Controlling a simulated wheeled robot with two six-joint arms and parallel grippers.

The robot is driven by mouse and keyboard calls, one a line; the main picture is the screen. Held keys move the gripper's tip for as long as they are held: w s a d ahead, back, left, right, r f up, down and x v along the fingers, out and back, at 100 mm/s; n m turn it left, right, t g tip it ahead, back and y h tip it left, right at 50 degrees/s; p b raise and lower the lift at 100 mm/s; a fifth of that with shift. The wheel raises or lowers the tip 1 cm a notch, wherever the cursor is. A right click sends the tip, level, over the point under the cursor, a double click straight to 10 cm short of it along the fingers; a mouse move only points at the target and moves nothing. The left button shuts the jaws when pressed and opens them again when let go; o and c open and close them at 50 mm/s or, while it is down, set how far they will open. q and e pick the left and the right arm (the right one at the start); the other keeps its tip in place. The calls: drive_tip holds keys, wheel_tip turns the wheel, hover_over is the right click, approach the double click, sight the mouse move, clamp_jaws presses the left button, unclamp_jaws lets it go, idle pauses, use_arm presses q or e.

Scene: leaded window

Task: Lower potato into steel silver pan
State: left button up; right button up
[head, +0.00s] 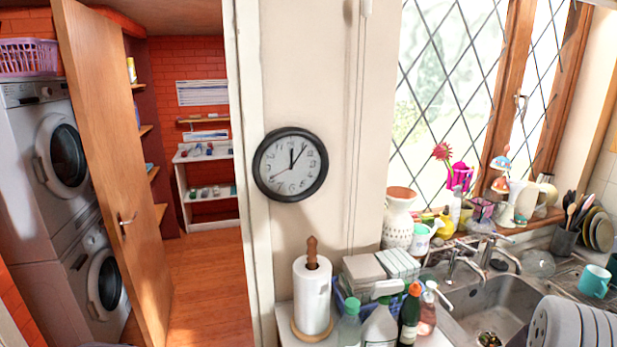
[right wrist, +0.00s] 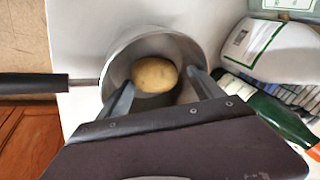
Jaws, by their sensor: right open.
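In the right wrist view the steel silver pan (right wrist: 186,47) stands on a white surface, with its black handle (right wrist: 34,84) pointing left. Whether a finger touches the potato I cannot tell. The gripper body hides the near part of the pan. The head view shows no pan or potato. My left gripper is in neither view.
The head view shows a paper towel roll (head: 312,295), a sink (head: 490,305) and a wall clock (head: 290,165).

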drive_tip(key=a+p+v, duration=0.1)
drive_tip(key=p+v, duration=0.1)
drive_tip(key=v, duration=0.7)
drive_tip(key=w+a+n, duration=0.1)
drive_tip(key=a, duration=0.1)
drive_tip(key=a+r+n, duration=0.1)
drive_tip(key=a, duration=0.1)
drive_tip(key=w+a+y, duration=0.1)
drive_tip(key=a, duration=0.1)
drive_tip(key=shift+w+a+r+n, duration=0.1)
drive_tip(key=shift+w+r+n, duration=0.1)
drive_tip(key=shift+w+n, duration=0.15)
drive_tip(key=s+a+f+n+g, duration=0.1)
drive_tip(key=s+a+n, duration=0.25)
drive_tip(key=a, duration=0.25)
drive_tip(key=s+a+n+g, duration=0.2)
drive_tip(key=s+a+n, duration=0.1)
drive_tip(key=s+a, duration=0.25)
drive_tip(key=s+d+f+h, duration=0.1)
drive_tip(key=s+h, duration=0.1)
drive_tip(key=shift+s+d+f+m, duration=0.3)
drive_tip(key=shift+d+f, duration=0.1)
drive_tip(key=shift+s+a, duration=0.1)
